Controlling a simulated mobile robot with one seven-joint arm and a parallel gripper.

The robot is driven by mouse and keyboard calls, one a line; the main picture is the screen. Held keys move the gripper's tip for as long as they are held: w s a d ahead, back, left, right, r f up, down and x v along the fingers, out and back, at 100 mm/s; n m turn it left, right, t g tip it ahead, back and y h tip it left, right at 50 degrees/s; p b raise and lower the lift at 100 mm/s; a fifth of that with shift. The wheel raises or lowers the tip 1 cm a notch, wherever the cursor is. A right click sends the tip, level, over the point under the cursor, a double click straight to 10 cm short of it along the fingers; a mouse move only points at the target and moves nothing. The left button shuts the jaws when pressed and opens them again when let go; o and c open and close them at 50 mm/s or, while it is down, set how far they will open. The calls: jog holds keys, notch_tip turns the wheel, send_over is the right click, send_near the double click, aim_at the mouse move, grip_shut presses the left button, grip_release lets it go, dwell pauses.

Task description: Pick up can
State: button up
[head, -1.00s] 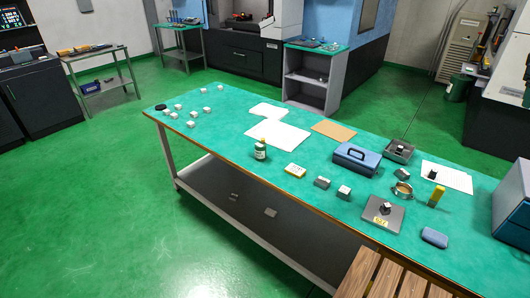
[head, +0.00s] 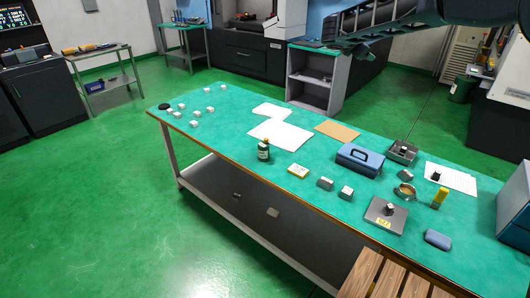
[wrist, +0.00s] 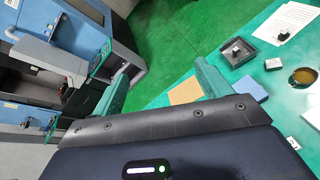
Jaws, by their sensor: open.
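No thing is plainly a drinks can. A small dark jar with a pale label and light cap (head: 263,150) stands upright near the table's front edge. A round, open-topped brassy tin (head: 404,191) sits at the right of the green table, and also shows at the right edge of the wrist view (wrist: 303,76). I cannot tell which is the can. My gripper (wrist: 162,82) is open, its two fingers apart with nothing between them. In the head view my dark arm reaches in at top right, high above the table's far side and apart from both.
The green table (head: 225,130) also holds a blue toolbox (head: 359,158), a grey tray (head: 402,152), a yellow bottle (head: 439,197), a plate with a block (head: 385,215), papers and several small metal blocks. A wooden slatted surface (head: 385,272) adjoins the front. Open floor lies to the left.

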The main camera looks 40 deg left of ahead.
jog(key=s+a+f+n+t+y, duration=0.15)
jog(key=s+a+n, duration=0.25)
jog(key=s+a, duration=0.5)
jog(key=s+a+f+n+t+y, duration=0.1)
jog(key=s+a+f+n+y, duration=0.2)
jog(key=s+a, duration=0.6)
jog(key=s+a+f+n+t+y, duration=0.15)
jog(key=s+a+n+y, duration=0.35)
jog(key=a, duration=0.7)
jog(key=m+g+h, duration=0.1)
jog(key=h, duration=0.1)
send_near(260, 152)
jog(key=w, duration=0.1)
jog(key=w+a, duration=0.1)
jog(key=w+r, duration=0.1)
jog(key=shift+w+a, duration=0.2)
jog(key=shift+w, duration=0.15)
jog(key=shift+w+f, duration=0.2)
jog(key=shift+f, duration=0.2)
jog(key=x, duration=0.5)
jog(key=shift+w+a, duration=0.1)
jog(key=shift+w, duration=0.1)
jog(key=shift+d+r+x, duration=0.1)
jog(key=shift+d+x, duration=0.05)
jog(key=shift+x, duration=1.1)
jog(key=shift+d+r+x, duration=0.15)
jog(key=shift+x, duration=1.15)
jog(key=shift+w, duration=0.1)
jog(key=c, duration=1.2)
